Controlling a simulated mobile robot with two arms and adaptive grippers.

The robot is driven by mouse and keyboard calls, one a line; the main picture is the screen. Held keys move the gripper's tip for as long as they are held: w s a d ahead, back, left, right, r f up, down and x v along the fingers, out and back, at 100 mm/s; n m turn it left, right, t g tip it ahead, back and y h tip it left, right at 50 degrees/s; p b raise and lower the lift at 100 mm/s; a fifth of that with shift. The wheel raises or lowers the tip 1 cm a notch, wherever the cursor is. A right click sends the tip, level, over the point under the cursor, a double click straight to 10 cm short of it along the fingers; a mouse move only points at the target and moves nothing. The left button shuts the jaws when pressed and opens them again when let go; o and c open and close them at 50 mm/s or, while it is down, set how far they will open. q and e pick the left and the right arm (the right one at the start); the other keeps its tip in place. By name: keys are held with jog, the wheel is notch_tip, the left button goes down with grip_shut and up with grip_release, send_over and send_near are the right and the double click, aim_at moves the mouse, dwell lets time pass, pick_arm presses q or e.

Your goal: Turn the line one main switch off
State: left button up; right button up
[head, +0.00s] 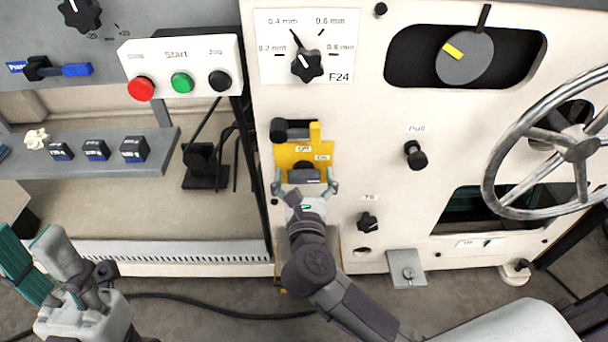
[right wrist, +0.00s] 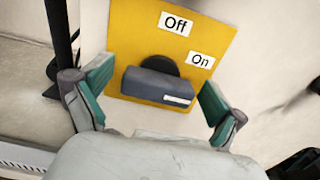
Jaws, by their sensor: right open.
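The main switch is a dark grey handle (head: 304,175) on a yellow plate (head: 283,157) with "Off" and "On" labels, on the cream machine panel. In the right wrist view the handle (right wrist: 150,86) lies crosswise below a black round hub, with a white mark at its right end, under the "On" label (right wrist: 201,60). The "Off" label (right wrist: 175,23) is higher up. My right gripper (head: 305,188) is open, with one teal-padded finger on each side of the handle; gaps show at both ends. My left gripper (head: 40,262) is at the lower left, away from the panel.
A black cylinder (head: 292,130) with a yellow upright piece sits just above the plate. A gap dial (head: 307,66) is higher up. A start box (head: 180,66) with several buttons is at upper left. A handwheel (head: 578,148) stands at right.

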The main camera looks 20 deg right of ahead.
jog(key=c, duration=1.1)
jog(key=shift+c, duration=0.2)
